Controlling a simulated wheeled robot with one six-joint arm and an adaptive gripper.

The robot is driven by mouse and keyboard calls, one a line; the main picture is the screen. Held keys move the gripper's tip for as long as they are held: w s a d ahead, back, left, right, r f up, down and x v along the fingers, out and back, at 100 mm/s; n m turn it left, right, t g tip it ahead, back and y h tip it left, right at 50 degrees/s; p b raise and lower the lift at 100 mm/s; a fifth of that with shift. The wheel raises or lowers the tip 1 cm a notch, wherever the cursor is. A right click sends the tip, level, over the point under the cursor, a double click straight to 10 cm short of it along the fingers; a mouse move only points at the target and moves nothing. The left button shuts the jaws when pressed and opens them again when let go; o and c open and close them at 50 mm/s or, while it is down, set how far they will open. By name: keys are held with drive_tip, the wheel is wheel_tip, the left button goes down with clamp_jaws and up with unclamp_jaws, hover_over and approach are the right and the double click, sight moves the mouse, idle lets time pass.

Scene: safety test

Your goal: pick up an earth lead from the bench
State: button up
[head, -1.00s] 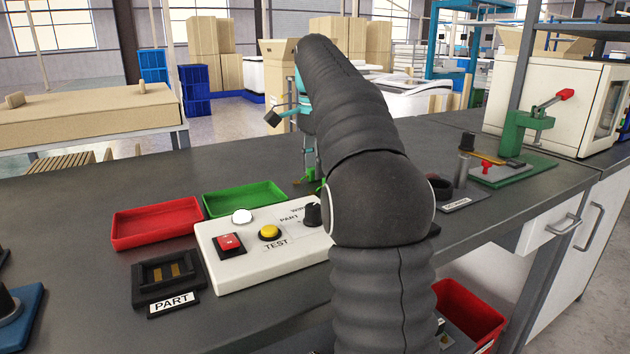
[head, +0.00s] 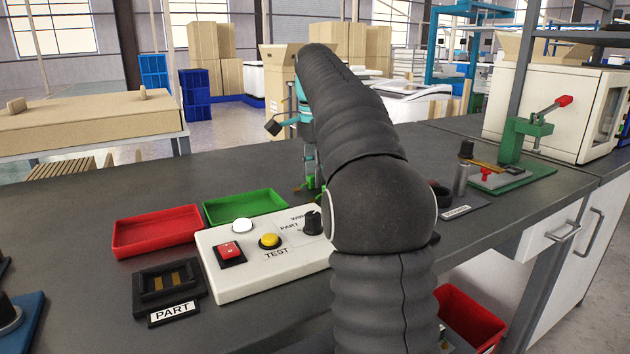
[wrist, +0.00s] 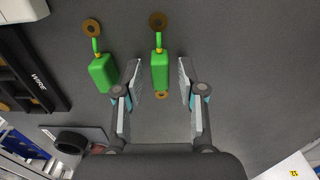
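Two green earth leads lie on the dark bench in the wrist view, each a green block with brass rings. One earth lead (wrist: 160,70) is in the middle, its front end between the fingertips, with a ring at each end. The other earth lead (wrist: 103,72) lies to the left, outside the left finger. My gripper (wrist: 160,80) is open, pointing down at the bench, with a gap visible on both sides of the middle lead. In the head view my gripper (head: 308,165) is mostly hidden behind my arm.
A white test box (head: 265,265) stands in front, with a red tray (head: 157,231) and a green tray (head: 245,206) behind it. A black part fixture (head: 167,288) sits to its left. A green clamp press (head: 525,140) stands at right. Dark rails (wrist: 32,65) lie left in the wrist view.

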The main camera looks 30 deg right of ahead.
clamp_jaws()
wheel_tip(320, 180, up, 2)
drive_tip(key=p, duration=0.3)
drive_tip(key=shift+r, duration=2.25)
